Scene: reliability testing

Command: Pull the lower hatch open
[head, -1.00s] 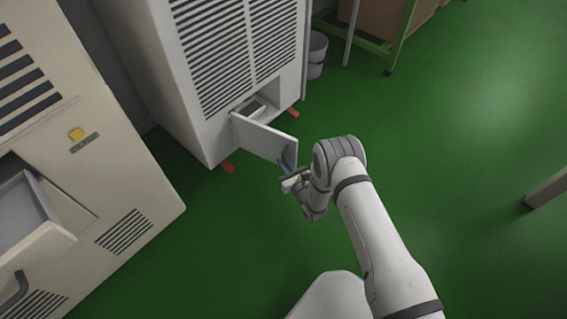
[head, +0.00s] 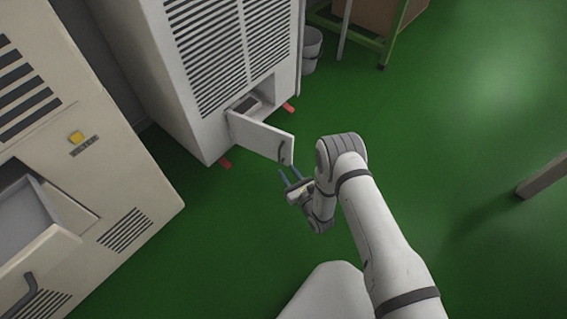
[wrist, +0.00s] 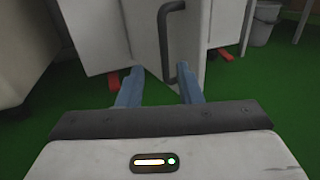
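The lower hatch (head: 258,138) is a white door low on the tall vented cabinet. It stands swung outward, and the opening behind it shows a dark-topped box inside. Its dark handle (head: 283,152) is near the free edge. In the wrist view the handle (wrist: 163,45) is a dark vertical bar on the hatch (wrist: 188,62), just beyond the fingers. My gripper (head: 289,174) is just in front of the hatch's free edge, below the handle. In the wrist view its blue fingers (wrist: 158,88) are apart with nothing between them, clear of the handle.
A beige cabinet (head: 150,185) with an open drawer (head: 50,235) stands at the left. A grey bin (head: 312,45) and a green-framed rack (head: 385,45) are at the back. Green floor (head: 450,150) is clear to the right.

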